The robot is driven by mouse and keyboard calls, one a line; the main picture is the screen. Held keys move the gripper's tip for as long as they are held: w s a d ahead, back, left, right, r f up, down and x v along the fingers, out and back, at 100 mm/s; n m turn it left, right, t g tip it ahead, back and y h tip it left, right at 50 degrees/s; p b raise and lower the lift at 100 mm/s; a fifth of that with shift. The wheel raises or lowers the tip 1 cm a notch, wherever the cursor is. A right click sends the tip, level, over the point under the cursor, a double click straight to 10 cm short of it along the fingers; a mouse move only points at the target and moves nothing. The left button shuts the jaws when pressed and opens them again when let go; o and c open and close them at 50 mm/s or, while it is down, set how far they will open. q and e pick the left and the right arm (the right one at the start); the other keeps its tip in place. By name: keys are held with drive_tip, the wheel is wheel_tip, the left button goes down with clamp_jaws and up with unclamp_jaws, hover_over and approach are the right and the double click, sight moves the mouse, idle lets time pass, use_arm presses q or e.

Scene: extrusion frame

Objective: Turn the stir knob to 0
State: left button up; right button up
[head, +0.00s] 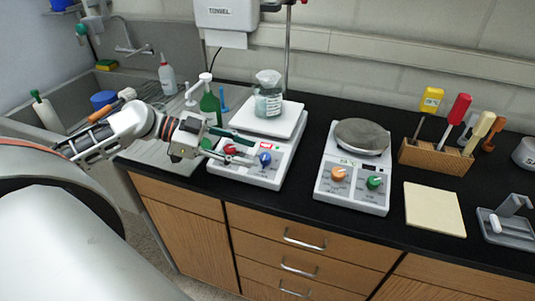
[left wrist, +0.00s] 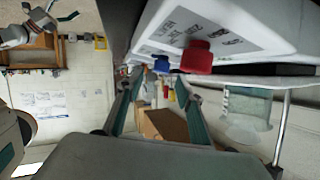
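A white hotplate stirrer (head: 282,158) stands on the black counter, with a red knob (head: 230,149) and a blue knob (head: 265,159) on its front panel. A second one (head: 331,190) has an orange knob (head: 338,173) and a green knob (head: 375,182). The knob labels are too small to read. My left gripper (head: 242,148) is open at the first panel, its fingers above and below the red knob in the head view. In the left wrist view the fingers (left wrist: 156,88) are apart; the red knob (left wrist: 197,58) and blue knob (left wrist: 161,64) show beyond them. Contact cannot be told.
A glass bottle (head: 268,100) stands on the first hotplate, with a metal rod behind. A cream pad (head: 434,209), a wooden tool holder (head: 434,157) and a grey stand (head: 505,227) are at right. A sink is at left.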

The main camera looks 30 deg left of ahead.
sight(261, 155)
use_arm(q)
drive_tip(key=shift+p+x, duration=0.45)
drive_tip(key=shift+x, duration=2.7)
clamp_jaws()
